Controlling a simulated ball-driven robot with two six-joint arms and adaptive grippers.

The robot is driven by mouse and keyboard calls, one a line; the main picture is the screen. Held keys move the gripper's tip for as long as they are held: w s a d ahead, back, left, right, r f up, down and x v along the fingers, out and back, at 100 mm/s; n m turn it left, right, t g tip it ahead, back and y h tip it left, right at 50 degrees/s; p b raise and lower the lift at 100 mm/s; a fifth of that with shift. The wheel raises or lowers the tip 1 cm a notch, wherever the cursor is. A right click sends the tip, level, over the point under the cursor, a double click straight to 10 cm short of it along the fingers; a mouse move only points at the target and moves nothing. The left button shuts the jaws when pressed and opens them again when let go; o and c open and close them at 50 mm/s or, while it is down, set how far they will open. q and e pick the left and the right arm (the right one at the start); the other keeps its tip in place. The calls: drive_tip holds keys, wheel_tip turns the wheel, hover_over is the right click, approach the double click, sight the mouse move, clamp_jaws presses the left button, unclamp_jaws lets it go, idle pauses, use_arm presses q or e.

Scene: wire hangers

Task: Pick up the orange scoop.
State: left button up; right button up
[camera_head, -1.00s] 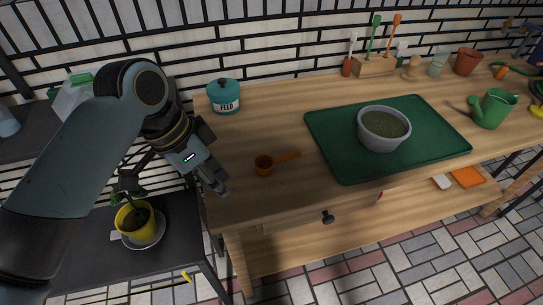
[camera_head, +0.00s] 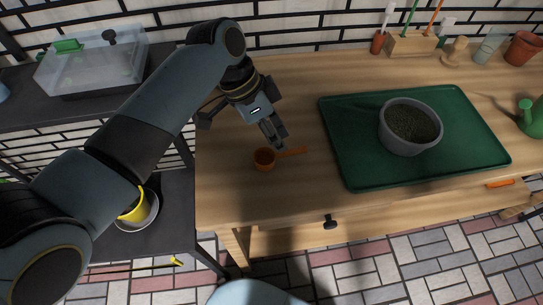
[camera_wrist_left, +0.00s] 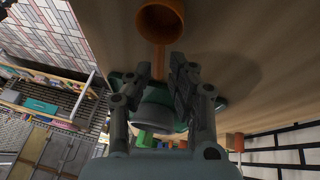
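The orange scoop (camera_head: 265,158) lies on the wooden bench, left of the green tray, with its handle pointing right. My left gripper (camera_head: 278,140) is just above the handle, pointing down. In the left wrist view the scoop's round cup (camera_wrist_left: 161,24) is at the top, and its handle runs down toward the gap between the fingers. The left gripper's fingers (camera_wrist_left: 164,78) are apart there, with no grip on the handle visible. Whether they touch it I cannot tell. My right gripper is in neither view.
The green tray (camera_head: 350,170) holds a grey bowl (camera_head: 411,140) of dark green material. A wooden tool block (camera_head: 410,43) and pots stand along the wall. A clear box (camera_head: 90,70) sits on the dark shelf at left. The bench front near the scoop is clear.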

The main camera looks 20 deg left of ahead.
sight(281, 156)
use_arm(q)
drive_tip(key=x, duration=0.4)
drive_tip(key=shift+d, duration=0.1)
drive_tip(key=shift+f, duration=0.25)
drive_tip(key=c, duration=0.3)
clamp_jaws()
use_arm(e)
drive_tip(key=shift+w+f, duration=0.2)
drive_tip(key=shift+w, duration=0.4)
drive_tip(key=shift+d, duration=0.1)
